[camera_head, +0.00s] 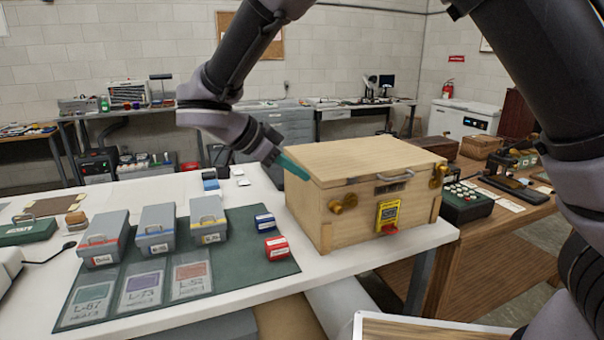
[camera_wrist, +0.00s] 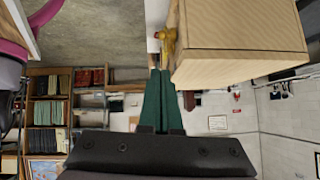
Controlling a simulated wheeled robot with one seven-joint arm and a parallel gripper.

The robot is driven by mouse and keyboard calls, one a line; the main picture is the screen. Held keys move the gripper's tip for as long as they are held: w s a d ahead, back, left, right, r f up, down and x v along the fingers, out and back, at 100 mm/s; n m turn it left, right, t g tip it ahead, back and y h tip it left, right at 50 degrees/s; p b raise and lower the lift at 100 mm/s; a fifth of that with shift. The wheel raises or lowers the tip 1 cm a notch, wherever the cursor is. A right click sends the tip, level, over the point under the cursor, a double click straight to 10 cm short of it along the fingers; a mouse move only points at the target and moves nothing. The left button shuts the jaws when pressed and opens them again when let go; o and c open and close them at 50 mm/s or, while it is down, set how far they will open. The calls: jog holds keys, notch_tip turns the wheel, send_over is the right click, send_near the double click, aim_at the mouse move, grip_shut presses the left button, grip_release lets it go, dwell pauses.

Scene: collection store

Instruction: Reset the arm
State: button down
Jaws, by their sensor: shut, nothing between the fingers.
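My gripper (camera_head: 292,166) has teal fingers and is at the left side of the wooden box, near its top edge. In the wrist view the two dark green fingers (camera_wrist: 157,100) lie side by side, shut, with nothing between them. The wooden box (camera_head: 345,205) has a closed lid, brass latches, a front handle and a yellow label; it also shows at the top of the wrist view (camera_wrist: 240,35). I cannot tell whether the fingertips touch the box. My arm reaches in from the upper right and bends down to the gripper.
Three grey boxes (camera_head: 157,230) stand on a dark green mat (camera_head: 245,270) on the white table (camera_head: 120,190), with a blue and a red small box (camera_head: 276,246) beside them. A wooden table (camera_head: 500,235) at right holds a keyed device (camera_head: 466,203). Open floor shows at far right.

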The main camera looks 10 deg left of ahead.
jog(key=w+d+r+n+g+y, duration=0.1)
jog(key=w+d+r+g+y, duration=0.2)
jog(key=d, duration=0.7)
jog(key=w+d+r+n+g+y, duration=0.2)
jog(key=d+r, duration=0.4)
jog(key=d, duration=0.4)
jog(key=s+d+r+n+t+y, duration=0.2)
jog(key=s+d+r+t, duration=0.1)
jog(key=d, duration=0.6)
jog(key=s+d+r+n+t+y, duration=0.2)
jog(key=s+d, duration=0.4)
jog(key=d, duration=0.3)
notch_tip(320, 180, up, 2)
jog(key=shift+d+r+n+t+y, duration=0.1)
jog(key=shift+d+n+t+y, duration=0.2)
jog(key=shift+t, duration=0.2)
jog(key=shift+s, duration=0.1)
